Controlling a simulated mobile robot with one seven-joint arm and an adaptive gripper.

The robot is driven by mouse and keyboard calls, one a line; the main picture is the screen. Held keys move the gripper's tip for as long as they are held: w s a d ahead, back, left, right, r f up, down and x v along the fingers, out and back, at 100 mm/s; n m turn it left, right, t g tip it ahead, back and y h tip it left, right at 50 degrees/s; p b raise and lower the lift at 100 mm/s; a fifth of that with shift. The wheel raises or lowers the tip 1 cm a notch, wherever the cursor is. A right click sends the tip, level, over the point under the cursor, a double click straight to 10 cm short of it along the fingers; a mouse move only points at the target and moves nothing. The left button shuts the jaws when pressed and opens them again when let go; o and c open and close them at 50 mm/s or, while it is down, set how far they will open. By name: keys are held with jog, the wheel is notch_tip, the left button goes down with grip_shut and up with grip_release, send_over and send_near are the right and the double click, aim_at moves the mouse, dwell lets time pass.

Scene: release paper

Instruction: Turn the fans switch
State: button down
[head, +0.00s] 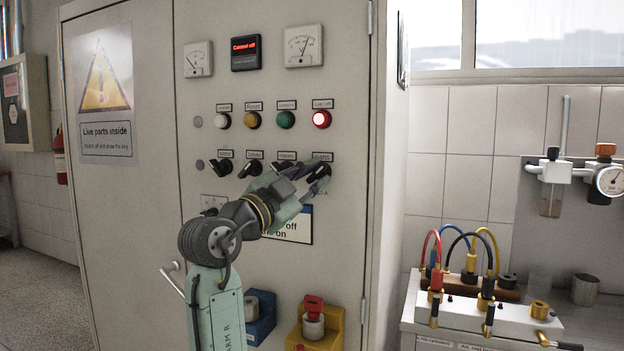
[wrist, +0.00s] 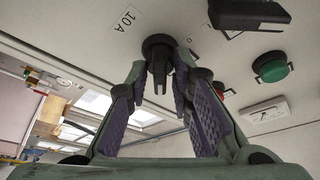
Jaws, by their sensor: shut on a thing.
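The fans switch (head: 323,168) is the black rotary knob at the right end of the lower row on the grey cabinet door, under a small label. My gripper (head: 312,173) reaches up to it from the lower left and partly hides it. In the wrist view the knob (wrist: 158,45) stands between the two purple-padded fingers of my gripper (wrist: 168,72). The fingers are shut on its sides. The exact angle of the knob is hard to read.
Other black knobs (head: 221,166) share the row. Above are lamps, with a red one (head: 321,118) lit, and a display (head: 246,52) in red letters. Yellow (head: 334,335) and blue (head: 262,325) boxes sit low on the door. A bench (head: 480,310) with cables stands right.

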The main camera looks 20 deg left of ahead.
jog(key=c, duration=1.7)
grip_release()
jog(key=v, duration=1.2)
jog(key=shift+d+f, duration=0.1)
